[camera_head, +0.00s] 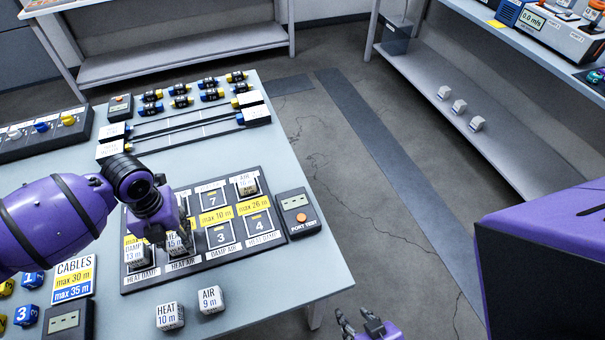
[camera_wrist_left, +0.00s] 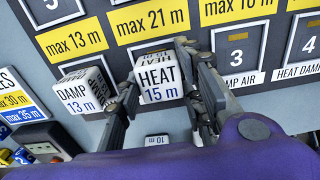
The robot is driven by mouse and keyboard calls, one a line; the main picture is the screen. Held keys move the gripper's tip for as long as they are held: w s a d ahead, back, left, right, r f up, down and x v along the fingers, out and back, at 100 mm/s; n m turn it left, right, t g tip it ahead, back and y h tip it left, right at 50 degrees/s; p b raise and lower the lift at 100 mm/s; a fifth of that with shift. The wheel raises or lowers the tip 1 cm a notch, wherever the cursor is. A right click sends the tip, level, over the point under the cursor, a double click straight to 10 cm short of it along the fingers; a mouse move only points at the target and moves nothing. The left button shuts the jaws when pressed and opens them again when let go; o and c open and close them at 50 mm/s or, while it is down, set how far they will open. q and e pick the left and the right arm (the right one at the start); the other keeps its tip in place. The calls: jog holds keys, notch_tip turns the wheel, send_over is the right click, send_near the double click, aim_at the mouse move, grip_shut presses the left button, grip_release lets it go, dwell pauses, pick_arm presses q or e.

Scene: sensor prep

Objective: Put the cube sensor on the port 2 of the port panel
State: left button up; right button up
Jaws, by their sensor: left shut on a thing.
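My left gripper (camera_head: 165,225) is shut on a white cube sensor marked HEAT 15 m (camera_head: 178,246). The left wrist view shows this cube (camera_wrist_left: 158,80) between both fingers. The cube is over the port panel's (camera_head: 278,236) front row, at the port labelled HEAT AIR, left of port 3 (camera_head: 222,237); the port number is hidden. I cannot tell whether it rests on the panel. A DAMP 13 m cube (camera_head: 137,254) sits on the port to its left. My right gripper (camera_head: 358,326) is apart from the table at the bottom edge, fingers spread and empty.
HEAT 10 m (camera_head: 169,317) and AIR 9 m (camera_head: 210,300) cubes stand in front of the panel. Another cube (camera_head: 246,184) sits on a back port. A port tester (camera_head: 299,211) is right of the panel. A cables card (camera_head: 73,280) lies left.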

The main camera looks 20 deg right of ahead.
aim_at(175, 239)
pick_arm(q)
jog(key=shift+f, duration=0.15)
jog(key=o, duration=1.1)
jog(key=shift+o, duration=0.2)
notch_tip(175, 239, up, 12)
jog(key=shift+r, duration=0.25)
jog(key=shift+f, duration=0.1)
